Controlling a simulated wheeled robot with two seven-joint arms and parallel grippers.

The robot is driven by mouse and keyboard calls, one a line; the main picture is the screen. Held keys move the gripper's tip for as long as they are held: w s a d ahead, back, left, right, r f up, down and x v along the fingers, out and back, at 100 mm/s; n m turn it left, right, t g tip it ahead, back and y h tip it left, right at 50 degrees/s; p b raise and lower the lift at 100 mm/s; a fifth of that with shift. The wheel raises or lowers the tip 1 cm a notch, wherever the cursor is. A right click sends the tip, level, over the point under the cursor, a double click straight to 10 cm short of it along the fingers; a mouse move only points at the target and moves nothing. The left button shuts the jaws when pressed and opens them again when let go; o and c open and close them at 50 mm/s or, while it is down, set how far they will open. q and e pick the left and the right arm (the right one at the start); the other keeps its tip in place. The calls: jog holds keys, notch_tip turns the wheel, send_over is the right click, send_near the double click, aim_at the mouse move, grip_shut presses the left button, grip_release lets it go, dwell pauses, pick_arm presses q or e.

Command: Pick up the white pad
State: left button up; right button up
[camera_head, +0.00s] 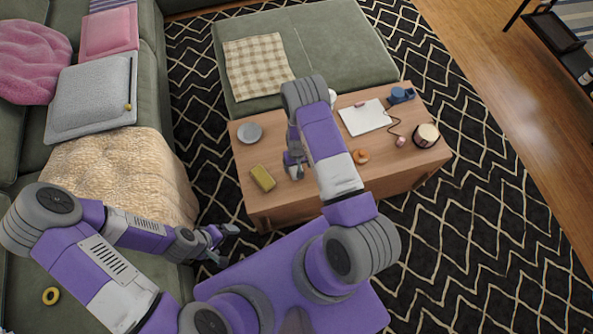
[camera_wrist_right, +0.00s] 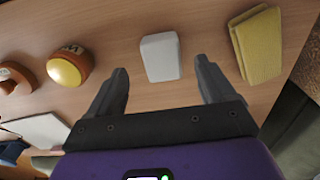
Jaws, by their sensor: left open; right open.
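A small white rectangular pad (camera_wrist_right: 161,56) with rounded corners lies on the wooden table in the right wrist view. My right gripper (camera_wrist_right: 160,78) is open, with its two fingers pointing to either side of the pad's near end. The pad shows in the gap ahead and does not appear gripped. In the head view my right gripper (camera_head: 295,165) is low over the table's left part, and the pad cannot be made out behind my arm. My left gripper (camera_head: 222,243) is open and empty, between the sofa and the table.
A yellow folded cloth or sponge (camera_wrist_right: 257,45) lies right of the pad in the wrist view. A round yellow-topped thing (camera_wrist_right: 70,66) lies left of it. The table (camera_head: 289,206) also holds a grey plate (camera_head: 250,133), a white sheet (camera_head: 366,117), an orange ring (camera_head: 361,156) and a candle-like jar (camera_head: 426,135).

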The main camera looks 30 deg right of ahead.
notch_tip(320, 180, down, 5)
jog(key=shift+a+f+b, duration=0.1)
jog(key=shift+b, duration=0.8)
jog(key=c, duration=1)
notch_tip(320, 180, up, 10)
jog(key=p, duration=0.3)
jog(key=shift+c, duration=0.2)
jog(key=o, duration=0.5)
jog(key=shift+w, duration=0.1)
jog(key=c, duration=0.4)
